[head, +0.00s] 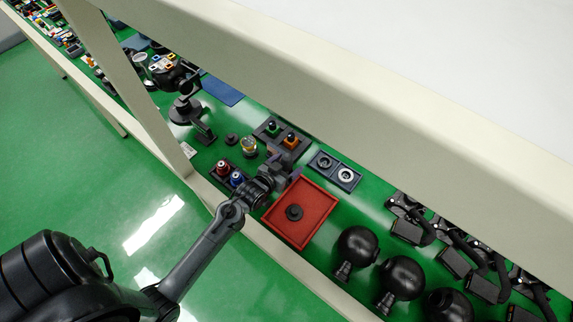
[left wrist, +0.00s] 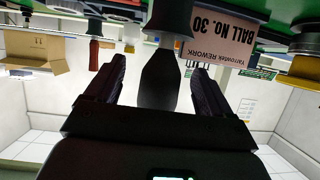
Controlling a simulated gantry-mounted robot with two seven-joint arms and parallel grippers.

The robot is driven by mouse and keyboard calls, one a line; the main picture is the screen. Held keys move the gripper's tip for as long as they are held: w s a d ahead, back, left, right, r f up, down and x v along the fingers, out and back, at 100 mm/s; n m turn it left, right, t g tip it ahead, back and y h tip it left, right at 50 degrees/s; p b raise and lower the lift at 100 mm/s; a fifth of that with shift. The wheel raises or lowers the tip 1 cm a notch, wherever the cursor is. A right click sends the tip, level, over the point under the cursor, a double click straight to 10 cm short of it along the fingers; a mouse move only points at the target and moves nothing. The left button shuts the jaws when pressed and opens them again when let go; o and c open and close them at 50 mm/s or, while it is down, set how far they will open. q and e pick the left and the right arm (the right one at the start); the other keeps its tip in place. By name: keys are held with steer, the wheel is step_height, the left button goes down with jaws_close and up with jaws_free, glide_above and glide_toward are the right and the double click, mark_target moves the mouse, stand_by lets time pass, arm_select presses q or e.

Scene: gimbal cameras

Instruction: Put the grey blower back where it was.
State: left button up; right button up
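In the head view my left gripper (head: 284,172) is at the near side of the dark stand (head: 266,133) that holds a green piece (head: 272,126) and an orange piece (head: 291,138). In the left wrist view a dark grey bulb-shaped thing, which looks like the grey blower (left wrist: 159,78), stands between the fingers of the left gripper (left wrist: 158,66). Light gaps show on both sides of it, so the fingers look open and apart from it. In the head view the gripper largely hides it. I cannot tell how it is seated. My right gripper is not in view.
A red tray (head: 318,192) with a black round part (head: 295,213) lies close on the right. Red- and blue-capped bottles (head: 237,178) stand close on the left. A two-ring holder (head: 334,170) is behind. A pale beam (head: 270,238) edges the bench. A printed card (left wrist: 222,40) shows too.

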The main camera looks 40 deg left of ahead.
arm_select(q)
steer(key=shift+r, duration=0.2)
steer(key=s+d+r+m+g, duration=0.1)
steer(key=s+d+r+g, duration=0.1)
steer(key=s, duration=0.6)
steer(key=s+d+r+m+g+h+p, duration=0.1)
steer(key=s+d+g, duration=0.3)
steer(key=s, duration=0.4)
steer(key=s+d+r+m+g, duration=0.1)
steer(key=s+d+r+g, duration=0.3)
steer(key=s, duration=0.4)
steer(key=shift+s+d, duration=0.2)
steer(key=shift+d, duration=0.25)
